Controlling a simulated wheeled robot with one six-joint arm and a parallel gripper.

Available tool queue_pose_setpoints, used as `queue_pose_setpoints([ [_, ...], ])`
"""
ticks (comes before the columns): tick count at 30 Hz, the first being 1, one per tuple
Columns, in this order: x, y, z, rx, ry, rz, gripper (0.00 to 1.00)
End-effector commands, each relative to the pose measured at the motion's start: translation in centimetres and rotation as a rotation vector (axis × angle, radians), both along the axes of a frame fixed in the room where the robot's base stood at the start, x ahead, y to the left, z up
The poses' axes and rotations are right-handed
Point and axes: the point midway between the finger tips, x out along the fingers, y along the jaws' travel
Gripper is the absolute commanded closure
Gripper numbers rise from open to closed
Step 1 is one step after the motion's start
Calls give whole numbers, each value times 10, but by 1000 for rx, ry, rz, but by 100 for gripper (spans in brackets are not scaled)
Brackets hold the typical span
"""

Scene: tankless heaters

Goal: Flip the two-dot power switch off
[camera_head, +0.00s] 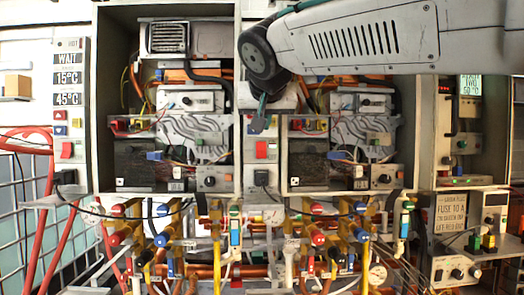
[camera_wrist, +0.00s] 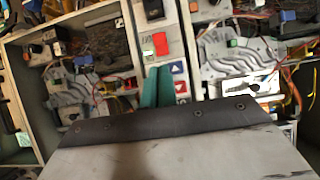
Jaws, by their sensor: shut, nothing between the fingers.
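A red rocker switch (camera_head: 262,150) sits on the narrow middle panel between the two open heater cabinets. A similar red switch (camera_head: 66,150) is on the left panel. I cannot make out dot marks on either, so I cannot tell which is the two-dot one. My gripper (camera_head: 262,116) is shut and empty in front of the middle panel, above its red switch. In the wrist view the teal fingertips (camera_wrist: 158,69) lie just short of the red switch (camera_wrist: 160,43), beside a blue button (camera_wrist: 178,67) and a red button (camera_wrist: 181,86). Contact cannot be judged.
Open cabinets with wires and boards flank the middle panel; the left cabinet's edge (camera_head: 238,100) is close to my gripper. A black plug (camera_head: 262,178) is below the middle switch. Pipes and coloured valves (camera_head: 318,238) fill the lower area. A control box (camera_head: 455,270) is at lower right.

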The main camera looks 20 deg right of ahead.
Motion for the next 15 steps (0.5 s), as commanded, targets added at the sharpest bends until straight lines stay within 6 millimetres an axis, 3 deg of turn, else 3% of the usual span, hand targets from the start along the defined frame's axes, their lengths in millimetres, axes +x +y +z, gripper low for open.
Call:
queue_pose_setpoints([
  [10,0,-1,-1,5,1,-4,100],
  [15,13,-5,-9,4,3,-4,100],
])
